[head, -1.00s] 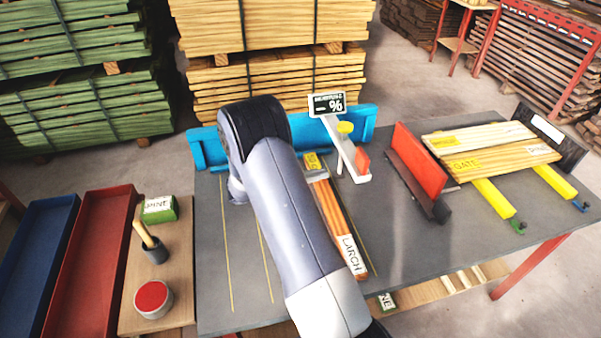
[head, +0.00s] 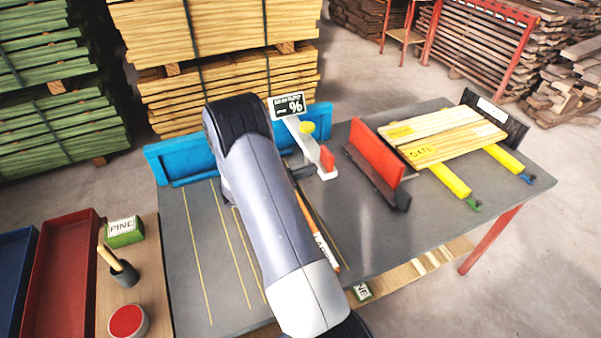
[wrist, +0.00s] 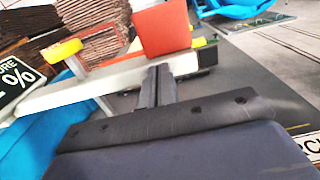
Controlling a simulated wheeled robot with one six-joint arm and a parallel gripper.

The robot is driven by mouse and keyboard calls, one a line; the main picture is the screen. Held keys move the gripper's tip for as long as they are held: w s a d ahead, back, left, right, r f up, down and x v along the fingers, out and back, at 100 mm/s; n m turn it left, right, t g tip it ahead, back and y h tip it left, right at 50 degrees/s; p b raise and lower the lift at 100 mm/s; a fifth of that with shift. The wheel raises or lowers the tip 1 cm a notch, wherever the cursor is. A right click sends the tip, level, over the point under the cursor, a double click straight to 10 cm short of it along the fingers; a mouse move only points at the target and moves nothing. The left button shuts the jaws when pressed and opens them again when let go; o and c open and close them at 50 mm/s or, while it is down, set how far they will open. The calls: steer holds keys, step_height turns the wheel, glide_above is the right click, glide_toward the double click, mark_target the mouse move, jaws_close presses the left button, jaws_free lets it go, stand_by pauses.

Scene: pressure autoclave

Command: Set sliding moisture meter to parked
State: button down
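The moisture meter has a dark display marked "%" (head: 287,106), a white bar (head: 308,147), a yellow knob (head: 307,127) and a red piece (head: 327,157) at the bar's near end. In the wrist view, the white bar (wrist: 95,88) crosses in front of my gripper, with the yellow knob (wrist: 64,52) at left and a red plate (wrist: 161,29) above the bar. My gripper (wrist: 158,72) has its dark fingers together, with nothing seen between them. The fingertips are at the bar below the red plate; I cannot tell whether they touch it.
A blue fence (head: 185,161) runs along the table's back. A red fence (head: 378,153) stands right of the meter. Boards (head: 445,140) lie on yellow rails further right. A larch piece (head: 322,240) lies partly hidden under my arm. The grey table (head: 380,235) is clear at front right.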

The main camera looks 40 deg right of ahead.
steer(key=b+x, duration=0.2)
steer(key=x, duration=0.7)
steer(key=shift+d, duration=0.25)
steer(key=shift+s+r, duration=0.1)
steer(key=b+v, duration=0.3)
steer(key=v, duration=1.1)
steer(key=shift+a, duration=0.2)
steer(key=p+x, duration=0.2)
steer(key=x, duration=1.2)
steer(key=shift+p, duration=0.3)
